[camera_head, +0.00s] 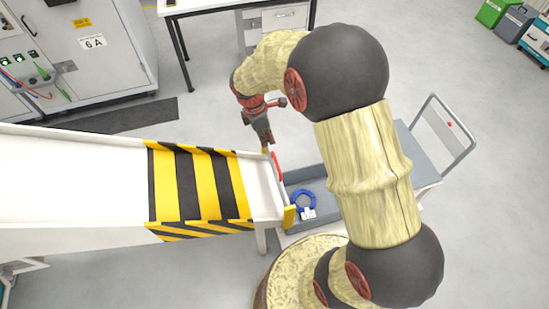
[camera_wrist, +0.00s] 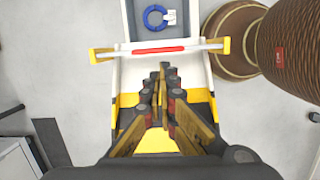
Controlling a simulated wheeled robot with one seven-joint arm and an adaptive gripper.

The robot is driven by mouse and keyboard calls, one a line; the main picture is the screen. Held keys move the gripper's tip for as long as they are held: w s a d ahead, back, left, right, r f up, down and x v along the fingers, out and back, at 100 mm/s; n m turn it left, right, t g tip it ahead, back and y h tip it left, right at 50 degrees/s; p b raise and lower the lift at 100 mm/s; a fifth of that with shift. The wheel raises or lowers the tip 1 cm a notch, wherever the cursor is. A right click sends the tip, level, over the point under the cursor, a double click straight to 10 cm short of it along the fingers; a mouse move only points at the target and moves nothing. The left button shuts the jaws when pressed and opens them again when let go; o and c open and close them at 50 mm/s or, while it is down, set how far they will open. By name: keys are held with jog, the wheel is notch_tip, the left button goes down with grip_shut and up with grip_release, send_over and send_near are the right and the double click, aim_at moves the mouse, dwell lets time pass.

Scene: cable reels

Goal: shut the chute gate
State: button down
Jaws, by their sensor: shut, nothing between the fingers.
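The chute (camera_head: 70,190) is a white trough with yellow and black stripes near its mouth. Its gate is at the mouth, a white crosspiece with a red strip (camera_head: 277,166) between two yellow end posts. In the wrist view the gate (camera_wrist: 190,46) spans the mouth from side to side, with the red strip near its middle. I cannot tell how far it is raised. My gripper (camera_head: 268,143) is shut and empty, above the chute's mouth near the far yellow post. In the wrist view its fingertips (camera_wrist: 164,70) point at the gate and appear apart from it.
A grey cart (camera_head: 325,208) beyond the mouth holds a blue cable ring (camera_head: 304,200) with a white tag. A grey cabinet (camera_head: 90,45) stands at the back left, a white table (camera_head: 200,5) behind. The floor right of the cart is clear.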

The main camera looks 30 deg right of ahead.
jog(key=f, duration=0.2)
jog(key=b, duration=0.5)
send_over(276, 173)
jog(key=shift+n, duration=0.3)
jog(key=f, duration=1.2)
jog(key=shift+w+f, duration=0.25)
jog(key=shift+f, duration=0.15)
notch_tip(276, 173, down, 9)
jog(key=shift+f+b, duration=0.15)
jog(key=shift+b, duration=1)
jog(key=shift+s, duration=0.1)
jog(key=shift+a, duration=0.1)
notch_tip(276, 173, up, 14)
jog(key=a+p, duration=0.2)
jog(key=p, duration=0.5)
jog(key=shift+w+a, duration=0.3)
jog(key=shift+w, duration=0.15)
